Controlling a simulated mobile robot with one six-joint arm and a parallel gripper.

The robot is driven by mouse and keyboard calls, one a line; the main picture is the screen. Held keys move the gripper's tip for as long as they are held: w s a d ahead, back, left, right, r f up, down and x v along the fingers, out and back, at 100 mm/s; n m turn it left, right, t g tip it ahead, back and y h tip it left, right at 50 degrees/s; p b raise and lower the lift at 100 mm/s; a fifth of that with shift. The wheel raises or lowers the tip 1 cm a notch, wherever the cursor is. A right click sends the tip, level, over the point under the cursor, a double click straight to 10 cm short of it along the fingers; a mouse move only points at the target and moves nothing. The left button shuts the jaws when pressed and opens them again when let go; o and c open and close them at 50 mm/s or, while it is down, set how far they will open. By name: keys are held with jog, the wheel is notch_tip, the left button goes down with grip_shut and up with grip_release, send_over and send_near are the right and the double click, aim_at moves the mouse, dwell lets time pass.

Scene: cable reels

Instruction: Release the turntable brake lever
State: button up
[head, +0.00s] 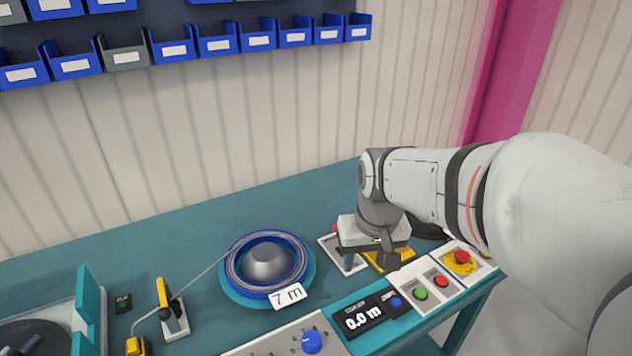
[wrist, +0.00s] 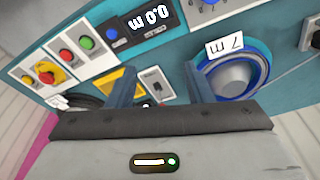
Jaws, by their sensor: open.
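A pale plate with a red knob (head: 335,243) stands right of the reel and is partly hidden by my gripper; it seems to be the brake lever's mount. In the wrist view a pale plate with a dark slot and small grey lever (wrist: 157,88) shows between my fingers. My gripper (head: 368,264) is open, pointing down over this area; its fingers also show in the wrist view (wrist: 158,80). I see nothing held, and cannot tell whether a finger touches the lever. The turntable (head: 226,290) carries a blue cable reel (head: 268,262) tagged 7 m.
A counter reading 0.0 m (head: 364,317), green and red buttons (head: 431,288) and a yellow emergency stop (head: 462,262) line the front right. A yellow-handled lever device (head: 170,306) stands left of the reel, with cable running to it. The bench behind the reel is clear.

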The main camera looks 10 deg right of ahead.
jog(key=w+f+g+p, duration=0.1)
jog(key=w+f+p, duration=0.15)
jog(key=w, duration=1.25)
jog(key=shift+n+g+y, duration=0.4)
jog(key=shift+n+g, duration=0.2)
jog(key=w+f+p, duration=0.1)
jog(key=w+f, duration=0.1)
jog(key=w, duration=0.2)
jog(key=w+f, duration=0.3)
jog(key=w, duration=0.1)
jog(key=w+f+p, duration=0.1)
jog(key=w+f, duration=0.2)
jog(key=w, duration=0.1)
jog(key=shift+w+d+f+p, duration=0.15)
jog(key=shift+d+f+p, duration=0.1)
jog(key=shift+d+p, duration=0.1)
jog(key=f, duration=0.2)
jog(key=f+p, duration=0.1)
jog(key=f, duration=0.5)
jog(key=shift+a, duration=0.4)
jog(key=shift+c, duration=0.4)
